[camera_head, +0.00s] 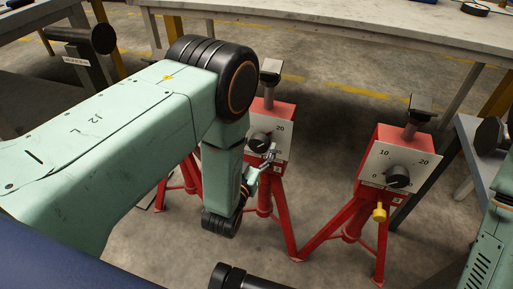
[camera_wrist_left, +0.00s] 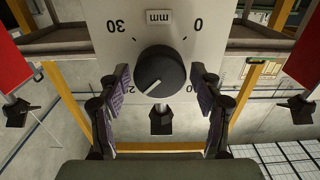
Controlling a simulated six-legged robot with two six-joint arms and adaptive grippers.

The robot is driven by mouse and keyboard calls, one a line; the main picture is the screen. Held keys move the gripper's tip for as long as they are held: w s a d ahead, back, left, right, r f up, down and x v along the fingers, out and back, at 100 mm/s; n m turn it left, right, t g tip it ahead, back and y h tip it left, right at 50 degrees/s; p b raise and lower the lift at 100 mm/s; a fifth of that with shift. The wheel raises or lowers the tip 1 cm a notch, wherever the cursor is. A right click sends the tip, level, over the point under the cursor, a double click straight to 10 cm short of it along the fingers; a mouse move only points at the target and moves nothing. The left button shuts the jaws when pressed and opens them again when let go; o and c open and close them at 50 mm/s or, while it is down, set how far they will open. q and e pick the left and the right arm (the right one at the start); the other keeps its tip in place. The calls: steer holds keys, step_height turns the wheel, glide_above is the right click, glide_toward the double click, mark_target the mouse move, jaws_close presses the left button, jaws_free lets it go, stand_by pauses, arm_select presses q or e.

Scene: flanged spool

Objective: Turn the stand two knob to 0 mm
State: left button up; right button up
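Two red stands with white dial plates show in the head view, the left one (camera_head: 270,113) and the right one (camera_head: 370,158). I cannot read which is stand two. My left gripper (camera_head: 264,163) is at the left stand's dial. In the left wrist view the dial plate (camera_wrist_left: 215,20) appears upside down, with 0, 30 and mm readable. The black knob (camera_wrist_left: 162,72) has a white pointer line toward the picture's lower left, near the partly hidden 20. The left gripper (camera_wrist_left: 160,80) is open, its fingers on either side of the knob, apparently apart from it.
The right stand has its own black knob (camera_head: 397,176) and a yellow handle (camera_head: 379,212). A long grey table (camera_head: 330,22) runs along the back. Dark benches stand at the left. Red tripod legs spread over the concrete floor between the stands.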

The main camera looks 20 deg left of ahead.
arm_select(q)
steer(key=c, duration=0.9)
